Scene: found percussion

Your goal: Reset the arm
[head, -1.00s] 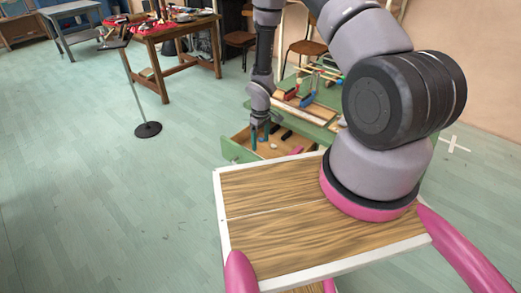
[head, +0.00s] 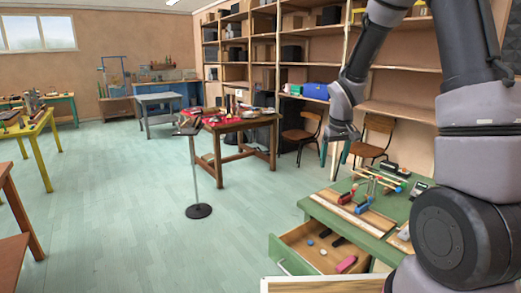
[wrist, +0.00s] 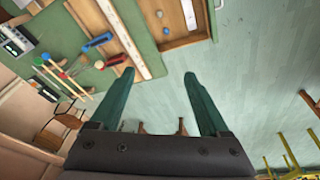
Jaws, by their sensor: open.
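My gripper (head: 335,160) hangs in the air above and behind the green table in the head view. In the wrist view its two teal fingers (wrist: 158,78) are spread apart with nothing between them. The fingers stand over the floor beside the table edge, clear of the drawer.
The green table (head: 330,212) holds mallets, a red block and a blue block. Its open drawer (head: 298,262) holds a pink block (head: 346,264), a blue piece and dark pieces. Chairs (head: 372,140) and shelves stand behind. A black-based stand (head: 198,210) is left; open floor surrounds it.

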